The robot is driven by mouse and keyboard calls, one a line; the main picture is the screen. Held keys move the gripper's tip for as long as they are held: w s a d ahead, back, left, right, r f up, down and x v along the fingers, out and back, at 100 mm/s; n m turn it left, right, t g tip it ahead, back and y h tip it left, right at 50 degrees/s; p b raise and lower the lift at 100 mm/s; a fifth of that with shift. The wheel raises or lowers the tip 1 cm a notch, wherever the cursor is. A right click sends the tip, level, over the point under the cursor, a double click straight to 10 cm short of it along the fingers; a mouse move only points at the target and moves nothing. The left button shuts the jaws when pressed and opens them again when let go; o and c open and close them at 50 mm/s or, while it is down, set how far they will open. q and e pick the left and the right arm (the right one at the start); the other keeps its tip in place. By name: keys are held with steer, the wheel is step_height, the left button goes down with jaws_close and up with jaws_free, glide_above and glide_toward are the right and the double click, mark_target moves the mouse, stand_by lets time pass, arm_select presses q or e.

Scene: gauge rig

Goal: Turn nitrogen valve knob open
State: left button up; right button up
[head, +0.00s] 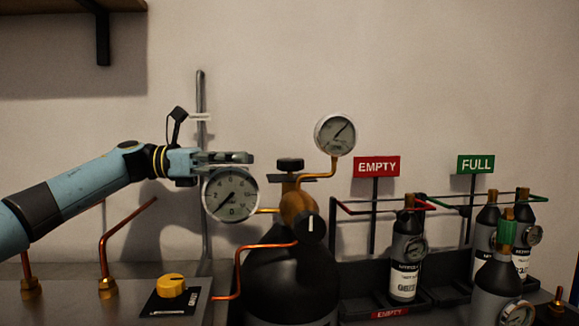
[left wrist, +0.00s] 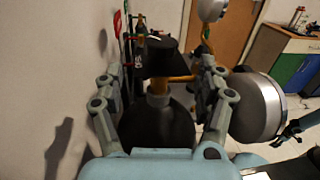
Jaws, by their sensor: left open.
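A round black knob (head: 291,164) tops the brass valve (head: 299,204) of a large black cylinder (head: 290,275). No readable label names it as nitrogen. My left gripper (head: 248,158) is open and empty, level with the knob and a short gap to its left. In the left wrist view the knob (left wrist: 160,58) shows beyond and between the spread fingers, touching neither. A second dark knob (head: 310,224) with a white mark faces the front of the valve. A dark gripper, seemingly my right one (left wrist: 285,135), shows small at the wrist view's right edge; its jaws are unclear.
A large gauge (head: 230,194) sits just below my left gripper, and another gauge (head: 335,134) stands up right of the knob. A yellow knob (head: 172,286) is on the bench. Small bottles (head: 405,260) stand at right under EMPTY (head: 377,167) and FULL (head: 475,164) signs.

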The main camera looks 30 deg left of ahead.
mark_target(290, 159)
arm_select(q)
steer(key=p+x, duration=0.1)
steer(key=x, duration=0.8)
steer(key=shift+r+p, duration=0.15)
steer(key=shift+p, duration=0.15)
steer(key=shift+w+d, duration=0.15)
steer(key=shift+d, duration=0.2)
steer(key=shift+c, duration=0.3)
